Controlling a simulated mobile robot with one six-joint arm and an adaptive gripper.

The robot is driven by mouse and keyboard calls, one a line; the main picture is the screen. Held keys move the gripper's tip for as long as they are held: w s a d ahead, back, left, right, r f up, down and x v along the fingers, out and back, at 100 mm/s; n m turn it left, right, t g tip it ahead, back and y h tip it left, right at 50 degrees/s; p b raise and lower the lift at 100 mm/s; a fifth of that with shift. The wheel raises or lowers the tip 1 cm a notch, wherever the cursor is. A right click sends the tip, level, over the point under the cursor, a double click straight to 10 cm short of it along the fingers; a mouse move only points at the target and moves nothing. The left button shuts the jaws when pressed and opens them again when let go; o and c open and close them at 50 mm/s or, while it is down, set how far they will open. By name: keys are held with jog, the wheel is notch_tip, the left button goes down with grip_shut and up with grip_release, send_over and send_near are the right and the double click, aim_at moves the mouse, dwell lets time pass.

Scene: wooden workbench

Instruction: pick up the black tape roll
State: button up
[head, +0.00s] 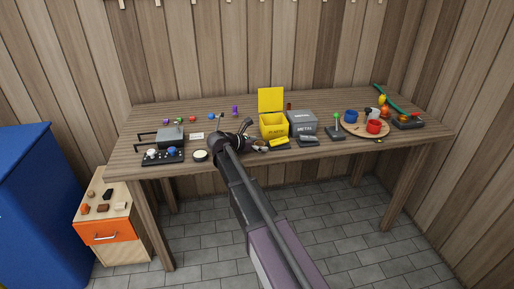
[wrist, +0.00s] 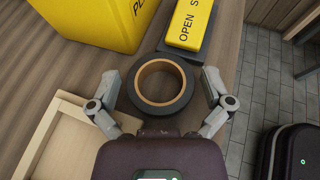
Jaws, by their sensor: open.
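The black tape roll (wrist: 160,83) lies flat on the workbench in the wrist view, with a tan inner core around an open centre. My gripper (wrist: 166,92) is open, with one finger on the left side of the roll and one on the right. The fingers look apart from the roll, with small gaps; their exact height over the bench is hard to tell.
A yellow box (wrist: 90,20) stands just behind the roll at left, and a yellow OPEN sign block (wrist: 188,24) lies behind it at right. A light wooden tray (wrist: 62,135) is close to the left finger. The bench's front edge (wrist: 232,70) is close on the right.

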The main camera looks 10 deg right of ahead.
dwell(0.3)
jog(key=c, duration=0.9)
jog(key=shift+r, duration=0.15)
notch_tip(320, 180, up, 4)
jog(key=p, duration=0.3)
jog(key=shift+f+p, duration=0.25)
jog(key=shift+p, duration=0.15)
jog(key=s+d, duration=0.2)
jog(key=s, duration=0.3)
jog(key=s+d, duration=0.2)
jog(key=s, duration=0.3)
jog(key=s+d+r+p, duration=0.1)
jog(key=s+d, duration=0.1)
jog(key=s, duration=0.3)
jog(key=shift+r, duration=0.1)
jog(key=shift+w, duration=0.1)
